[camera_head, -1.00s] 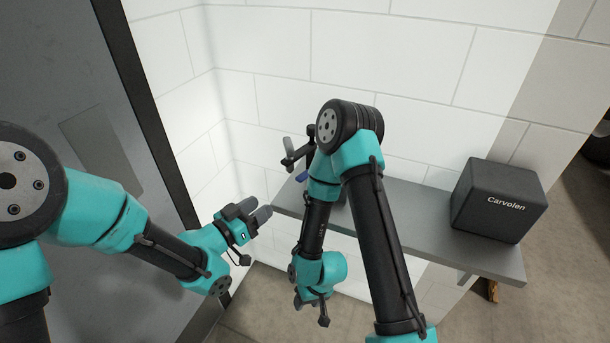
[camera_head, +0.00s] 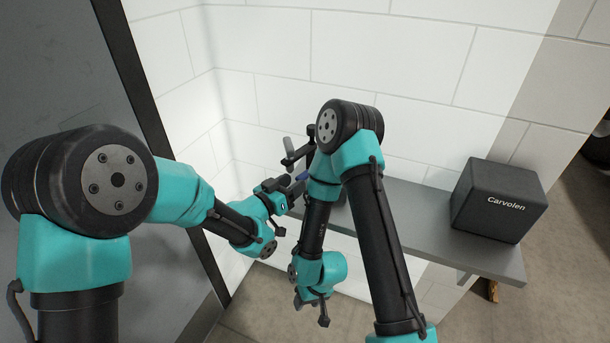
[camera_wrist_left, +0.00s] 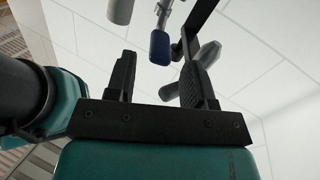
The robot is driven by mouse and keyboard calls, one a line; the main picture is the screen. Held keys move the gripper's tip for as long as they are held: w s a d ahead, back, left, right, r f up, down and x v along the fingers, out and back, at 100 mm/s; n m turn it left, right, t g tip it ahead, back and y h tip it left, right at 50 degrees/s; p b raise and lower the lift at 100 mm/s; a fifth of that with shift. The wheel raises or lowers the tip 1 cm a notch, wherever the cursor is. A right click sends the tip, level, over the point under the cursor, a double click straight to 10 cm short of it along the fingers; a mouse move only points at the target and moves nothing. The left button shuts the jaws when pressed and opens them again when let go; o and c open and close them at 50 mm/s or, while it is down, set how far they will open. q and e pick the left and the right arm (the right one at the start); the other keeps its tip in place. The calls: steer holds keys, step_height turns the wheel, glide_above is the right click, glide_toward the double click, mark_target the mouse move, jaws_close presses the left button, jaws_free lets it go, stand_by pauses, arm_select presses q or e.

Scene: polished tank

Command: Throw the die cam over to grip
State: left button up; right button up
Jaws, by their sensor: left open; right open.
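A dark lever mechanism (camera_head: 297,157) with a grey handle (camera_head: 289,146) stands at the shelf's left end, partly hidden by my right arm. A blue grip (camera_head: 303,175) shows below it. In the left wrist view, the blue grip (camera_wrist_left: 160,47) is ahead of the jaws, between the lines of the two fingers and apart from them. Grey rounded handles (camera_wrist_left: 204,56) show beside it. My left gripper (camera_head: 290,190) is open and empty, close to the blue grip. My right gripper (camera_head: 311,311) is open, low in front of the shelf. I cannot tell which part is the die cam.
The grey shelf (camera_head: 420,215) runs along the white tiled wall (camera_head: 400,70). A black box marked Carvolen (camera_head: 500,200) sits at its right end. A dark metal panel (camera_head: 65,75) stands on the left. My right arm crosses in front of the shelf's left part.

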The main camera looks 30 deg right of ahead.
mark_target(305, 172)
arm_select(q)
steer(key=shift+x, duration=2.75)
steer(key=shift+c, duration=0.3)
jaws_close()
